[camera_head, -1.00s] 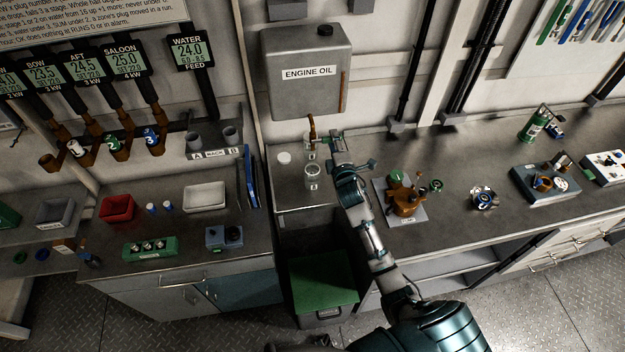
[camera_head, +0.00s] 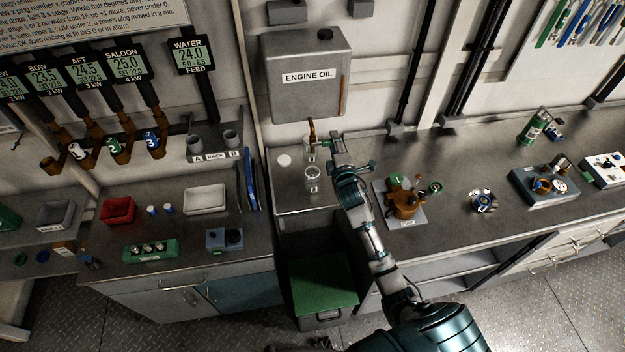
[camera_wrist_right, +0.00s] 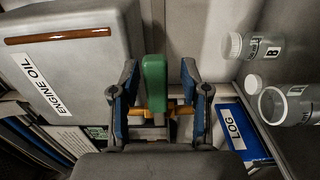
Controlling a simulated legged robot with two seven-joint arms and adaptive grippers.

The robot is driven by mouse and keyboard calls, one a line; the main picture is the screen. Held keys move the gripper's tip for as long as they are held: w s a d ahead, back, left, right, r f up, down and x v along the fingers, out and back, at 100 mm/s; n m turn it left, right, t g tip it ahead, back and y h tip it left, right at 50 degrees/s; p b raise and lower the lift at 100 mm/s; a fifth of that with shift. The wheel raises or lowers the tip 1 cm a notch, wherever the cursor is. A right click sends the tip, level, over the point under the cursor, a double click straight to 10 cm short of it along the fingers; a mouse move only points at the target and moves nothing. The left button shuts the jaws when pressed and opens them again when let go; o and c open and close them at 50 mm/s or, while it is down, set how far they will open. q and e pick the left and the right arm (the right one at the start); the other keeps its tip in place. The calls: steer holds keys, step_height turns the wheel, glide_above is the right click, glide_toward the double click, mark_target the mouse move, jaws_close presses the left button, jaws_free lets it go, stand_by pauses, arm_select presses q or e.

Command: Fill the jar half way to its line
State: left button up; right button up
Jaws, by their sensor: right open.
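The engine oil tank (camera_head: 305,78) hangs on the wall, with a brown tap (camera_head: 312,131) below it. One clear jar (camera_head: 309,153) stands near the tap; another clear jar (camera_head: 312,182) stands in front. In the right wrist view, one jar (camera_wrist_right: 252,47) has a white top and another (camera_wrist_right: 285,106) has an open mouth. Their fill lines and contents are too small to tell. My right gripper (camera_head: 325,143) is beside the tap. In the wrist view, its open fingers (camera_wrist_right: 160,100) stand either side of a green handle (camera_wrist_right: 154,85), with visible gaps. My left gripper is out of view.
A white lid (camera_head: 284,160) lies left of the jars; a blue LOG book (camera_wrist_right: 236,126) shows in the wrist view. A brown pump-like unit (camera_head: 404,200) stands right of my arm. A green-topped bin (camera_head: 322,283) is below.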

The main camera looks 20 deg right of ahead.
steer(key=shift+r+p, duration=1)
steer(key=shift+r, duration=0.15)
steer(key=shift+r+p, duration=0.65)
steer(key=shift+r, duration=0.35)
steer(key=shift+f+b, duration=1.65)
steer(key=shift+f, duration=0.85)
steer(key=shift+r, duration=0.2)
steer(key=shift+r+p, duration=1.2)
steer(key=shift+p, duration=0.15)
steer(key=shift+r+p, duration=0.35)
steer(key=shift+r, duration=0.7)
stand_by(0.8)
